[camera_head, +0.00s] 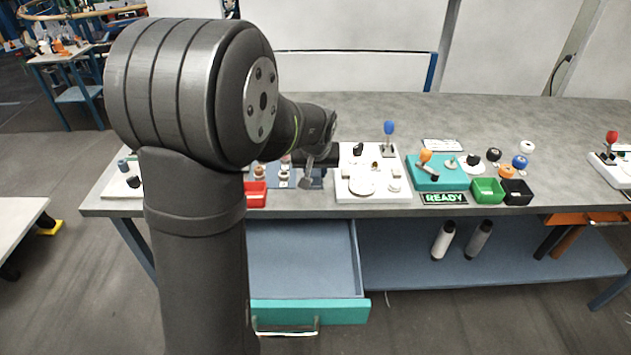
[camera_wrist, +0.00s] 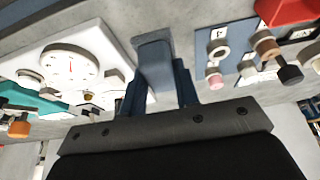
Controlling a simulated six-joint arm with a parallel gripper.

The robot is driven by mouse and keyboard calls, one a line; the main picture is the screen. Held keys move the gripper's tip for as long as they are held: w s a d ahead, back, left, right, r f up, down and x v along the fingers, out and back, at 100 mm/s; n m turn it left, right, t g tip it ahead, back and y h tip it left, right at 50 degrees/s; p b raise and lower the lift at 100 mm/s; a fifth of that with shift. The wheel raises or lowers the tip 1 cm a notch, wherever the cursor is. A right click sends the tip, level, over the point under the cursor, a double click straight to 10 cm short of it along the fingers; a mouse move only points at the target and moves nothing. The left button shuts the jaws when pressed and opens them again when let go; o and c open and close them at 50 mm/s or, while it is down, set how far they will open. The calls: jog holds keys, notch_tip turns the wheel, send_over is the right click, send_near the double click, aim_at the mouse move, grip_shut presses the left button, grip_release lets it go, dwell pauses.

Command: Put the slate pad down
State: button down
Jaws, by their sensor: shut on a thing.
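The slate pad (camera_wrist: 153,55) is a plain blue-grey block in the middle of the wrist view. My gripper (camera_wrist: 159,82) is shut on it, with a dark blue finger on each side. The pad is over or on the grey bench strip between the white dial panel (camera_wrist: 106,60) and the blue numbered mat (camera_wrist: 228,62). I cannot tell whether it touches the bench. In the head view my gripper (camera_head: 308,172) is small and low over the same area, partly hidden by my arm, and the pad cannot be made out clearly there.
Right of the white panel are a teal block (camera_head: 437,184), a lit READY sign (camera_head: 444,198), a green bin (camera_head: 488,190) and a black bin (camera_head: 516,192). An open drawer (camera_head: 309,312) juts out below. The rear bench is clear.

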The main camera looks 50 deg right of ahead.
aim_at(316, 182)
jog(key=shift+f, duration=1.9)
jog(key=c, duration=1.1)
grip_release()
jog(key=shift+f, duration=0.15)
jog(key=v, duration=1.2)
